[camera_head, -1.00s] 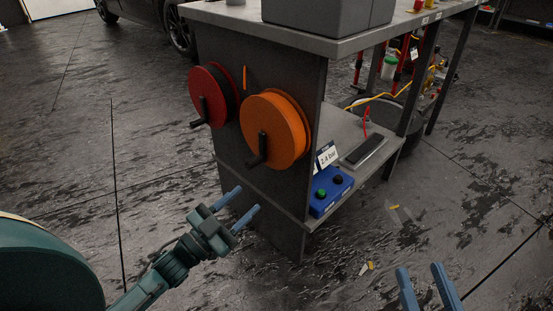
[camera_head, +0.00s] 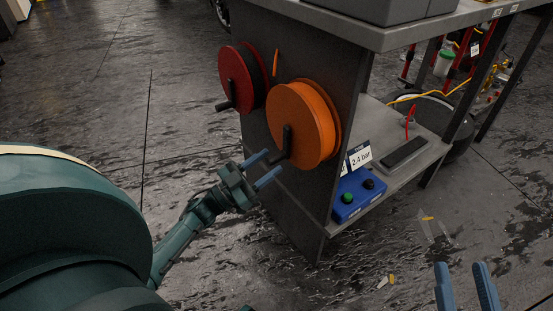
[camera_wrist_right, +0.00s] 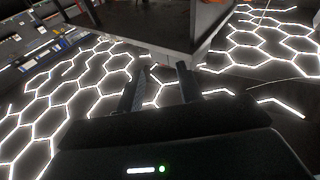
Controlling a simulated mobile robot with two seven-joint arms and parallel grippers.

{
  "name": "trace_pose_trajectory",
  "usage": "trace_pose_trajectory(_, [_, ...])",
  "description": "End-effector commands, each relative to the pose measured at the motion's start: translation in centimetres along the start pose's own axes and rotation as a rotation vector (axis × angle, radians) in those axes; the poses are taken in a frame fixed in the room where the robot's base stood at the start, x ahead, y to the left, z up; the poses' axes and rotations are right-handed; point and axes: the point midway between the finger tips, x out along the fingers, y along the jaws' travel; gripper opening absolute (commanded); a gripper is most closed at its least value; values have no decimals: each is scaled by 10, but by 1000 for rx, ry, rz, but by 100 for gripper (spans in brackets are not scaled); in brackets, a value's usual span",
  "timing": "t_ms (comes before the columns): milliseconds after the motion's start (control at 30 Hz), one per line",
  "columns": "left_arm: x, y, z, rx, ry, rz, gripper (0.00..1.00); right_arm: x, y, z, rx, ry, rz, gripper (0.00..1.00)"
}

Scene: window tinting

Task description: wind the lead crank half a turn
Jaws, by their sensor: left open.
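Two reels are mounted on the dark side panel of a workbench. The orange reel (camera_head: 308,118) has a black crank (camera_head: 287,138) whose arm points down, with its handle sticking out to the lower left. The red reel (camera_head: 236,72), to its left, has a similar black crank (camera_head: 229,92), also pointing down. No label shows which is the lead crank. My left gripper (camera_head: 270,164) is open, with its fingertips close to the orange reel's handle; contact cannot be told. My right gripper (camera_head: 461,267) is open and empty at the lower right; its spread fingers also show in the right wrist view (camera_wrist_right: 161,78).
On the lower shelf stand a blue box (camera_head: 357,194) with green and black buttons, a "2.4 bar" sign (camera_head: 360,158) and a dark flat device (camera_head: 404,152). Small scraps (camera_head: 388,281) lie on the floor. The floor left of the panel is clear.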

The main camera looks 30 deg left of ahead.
Motion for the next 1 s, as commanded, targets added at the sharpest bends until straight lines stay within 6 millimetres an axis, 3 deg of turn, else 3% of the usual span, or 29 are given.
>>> trace_pose_trajectory(200, [28,0,0,-1,2,-1,43,3,0,-4,-1,23,-9,36])
trace_pose_trajectory(600, [34,0,0,-1,-1,-1,42,4,0,-10,-3,40,-13,36])
trace_pose_trajectory(1000, [34,0,0,-1,-1,0,10,4,0,-6,0,33,-9,36])
